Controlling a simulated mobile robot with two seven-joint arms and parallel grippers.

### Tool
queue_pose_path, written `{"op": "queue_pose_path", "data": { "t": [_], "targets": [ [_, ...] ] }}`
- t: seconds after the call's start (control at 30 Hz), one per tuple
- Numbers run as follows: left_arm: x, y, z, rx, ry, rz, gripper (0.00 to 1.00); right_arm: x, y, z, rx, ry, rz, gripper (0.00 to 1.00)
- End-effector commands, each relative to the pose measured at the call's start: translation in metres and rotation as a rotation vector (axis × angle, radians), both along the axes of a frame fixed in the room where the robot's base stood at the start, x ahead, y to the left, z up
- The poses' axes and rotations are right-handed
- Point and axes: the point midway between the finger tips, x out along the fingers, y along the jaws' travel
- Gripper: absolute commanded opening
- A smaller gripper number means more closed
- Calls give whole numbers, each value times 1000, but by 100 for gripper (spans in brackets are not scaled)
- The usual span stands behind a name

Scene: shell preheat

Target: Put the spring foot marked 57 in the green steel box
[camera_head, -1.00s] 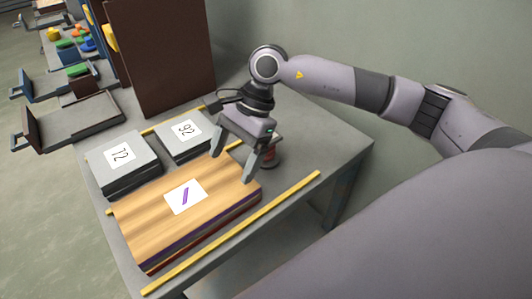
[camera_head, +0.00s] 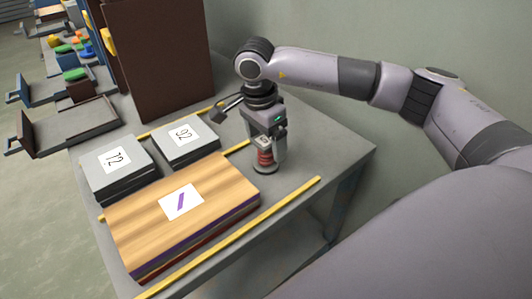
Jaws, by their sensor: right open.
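The spring foot (camera_head: 264,168) stands upright on the grey table, with a red coil above a round grey base. A pale label shows near its top, but I cannot read a number on it. My right gripper (camera_head: 266,150) points down at it, with its open fingers on either side of the foot's upper part. I cannot tell whether they touch it. I see no green steel box, and my left gripper is not in view.
Grey boxes marked 72 (camera_head: 122,180) and 92 (camera_head: 187,152) stand left of the foot. A wooden-topped stack (camera_head: 150,228) lies in front. A brown upright panel (camera_head: 160,60) stands behind. Yellow strips (camera_head: 235,240) cross the grey table (camera_head: 320,150). Grey trays (camera_head: 70,130) are at left.

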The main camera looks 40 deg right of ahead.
Motion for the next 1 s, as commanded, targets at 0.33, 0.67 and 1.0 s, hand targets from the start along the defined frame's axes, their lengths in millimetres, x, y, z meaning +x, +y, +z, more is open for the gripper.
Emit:
{"op": "queue_pose_path", "data": {
  "t": [0.33, 0.67, 1.0],
  "targets": [
    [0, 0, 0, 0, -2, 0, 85, 0, -1, -10, 1, 0, 1, 85],
    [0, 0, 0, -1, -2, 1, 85, 0, -1, -8, 2, -2, 0, 10],
    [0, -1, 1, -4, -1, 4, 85, 1, -1, 4, 1, -5, 1, 10]
  ]
}}
